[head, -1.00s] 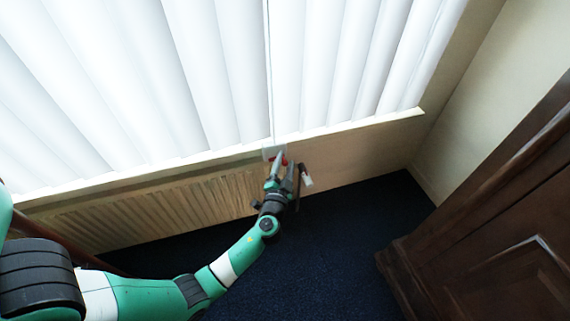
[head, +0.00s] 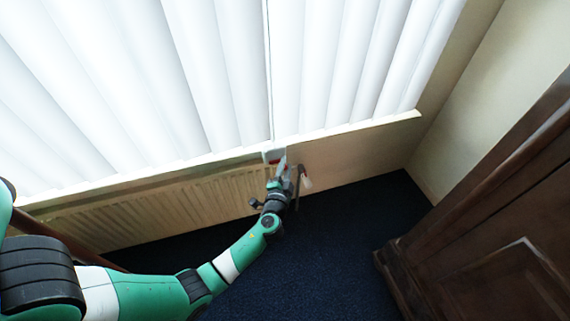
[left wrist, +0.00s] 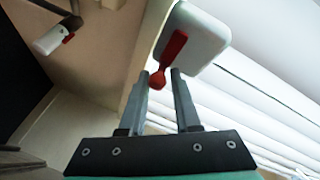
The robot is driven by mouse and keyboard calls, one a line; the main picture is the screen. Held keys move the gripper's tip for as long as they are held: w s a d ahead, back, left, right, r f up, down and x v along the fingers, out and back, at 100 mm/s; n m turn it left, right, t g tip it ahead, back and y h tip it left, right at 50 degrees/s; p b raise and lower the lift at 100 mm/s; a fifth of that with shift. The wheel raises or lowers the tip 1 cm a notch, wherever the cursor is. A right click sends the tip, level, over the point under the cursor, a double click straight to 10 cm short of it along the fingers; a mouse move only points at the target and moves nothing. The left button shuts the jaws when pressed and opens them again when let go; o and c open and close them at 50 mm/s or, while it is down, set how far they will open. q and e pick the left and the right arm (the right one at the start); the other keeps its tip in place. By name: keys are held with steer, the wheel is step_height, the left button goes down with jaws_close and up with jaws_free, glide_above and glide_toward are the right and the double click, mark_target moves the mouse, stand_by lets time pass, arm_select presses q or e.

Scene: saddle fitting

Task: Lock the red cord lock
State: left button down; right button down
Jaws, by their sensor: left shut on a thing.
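The red cord lock lever (left wrist: 170,58) sits on a white rounded housing (left wrist: 203,38) in the left wrist view. In the head view the housing (head: 270,154) is at the sill below the blinds, with a bit of red (head: 275,161) showing. My left gripper (head: 284,165) reaches up to it from below. In the left wrist view its fingers (left wrist: 160,80) are closed on the knob end of the red lever, which tilts from the housing. The grip's contact is partly hidden in the head view. My right gripper is not in view.
A white cylinder with a red part (head: 306,182) is close to the right of the gripper; it also shows in the left wrist view (left wrist: 50,38). A ribbed radiator (head: 150,215) runs left under the sill. A dark wooden cabinet (head: 500,220) stands right. Dark carpet between is clear.

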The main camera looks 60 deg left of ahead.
arm_select(q)
steer(key=c, duration=0.7)
jaws_free()
steer(key=shift+f, duration=0.35)
steer(key=shift+s, duration=0.15)
steer(key=shift+r, duration=0.1)
steer(key=shift+s+d, duration=0.1)
steer(key=shift+d, duration=0.1)
steer(key=p+v, duration=0.3)
steer(key=v, duration=0.8)
steer(key=shift+s, duration=0.1)
